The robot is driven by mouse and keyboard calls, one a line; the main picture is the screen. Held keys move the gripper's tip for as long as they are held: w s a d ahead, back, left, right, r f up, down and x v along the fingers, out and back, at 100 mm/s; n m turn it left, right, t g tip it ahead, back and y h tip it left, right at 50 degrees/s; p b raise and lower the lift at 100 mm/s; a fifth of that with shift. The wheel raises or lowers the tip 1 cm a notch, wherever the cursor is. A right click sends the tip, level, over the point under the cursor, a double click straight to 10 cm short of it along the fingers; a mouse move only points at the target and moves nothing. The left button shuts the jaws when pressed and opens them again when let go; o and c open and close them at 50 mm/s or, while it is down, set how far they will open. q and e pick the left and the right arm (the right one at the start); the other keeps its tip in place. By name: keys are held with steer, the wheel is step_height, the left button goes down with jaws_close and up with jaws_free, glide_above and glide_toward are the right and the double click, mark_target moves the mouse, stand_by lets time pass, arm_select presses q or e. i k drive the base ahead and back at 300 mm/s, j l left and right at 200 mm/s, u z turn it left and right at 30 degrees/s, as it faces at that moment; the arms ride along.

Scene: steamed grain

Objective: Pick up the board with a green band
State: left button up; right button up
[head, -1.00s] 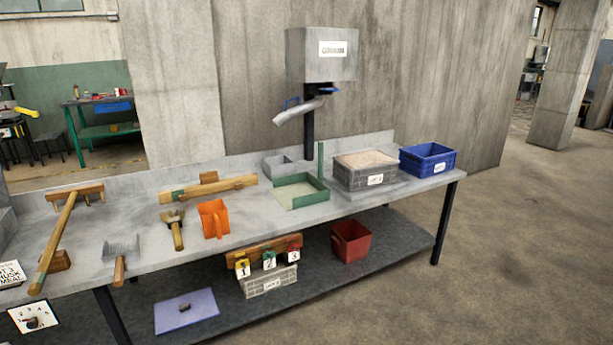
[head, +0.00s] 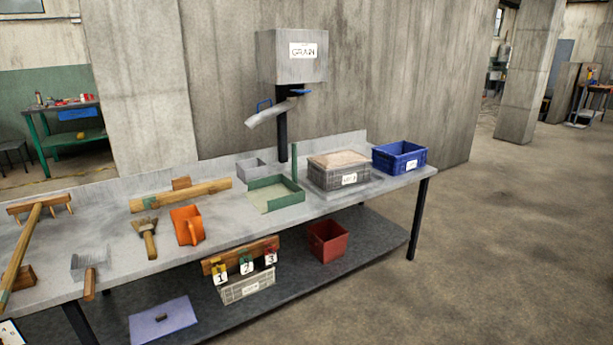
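A long wooden board (head: 190,194) with a green band near its left end lies toward the back of the grey worktable (head: 120,262). A small wooden block or grip stands up at its middle. It lies behind the brush (head: 147,238) and the orange scoop (head: 187,225), apart from both. Neither of my grippers is in view.
A wooden rake (head: 32,238) and a grey scraper (head: 91,266) lie at the left. A green-rimmed tray (head: 275,194), a grey crate (head: 340,172) and a blue crate (head: 400,158) stand right of the board. A grain dispenser (head: 291,60) rises behind. Open floor lies at right.

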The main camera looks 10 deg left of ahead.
mark_target(183, 190)
steer(key=i+j, duration=0.15)
steer(key=j, duration=0.15)
steer(key=i+j, duration=0.15)
steer(key=j, duration=0.2)
steer(key=i+j+z, duration=0.1)
steer(key=j, duration=0.2)
steer(key=i+j, duration=0.2)
steer(key=j, duration=0.1)
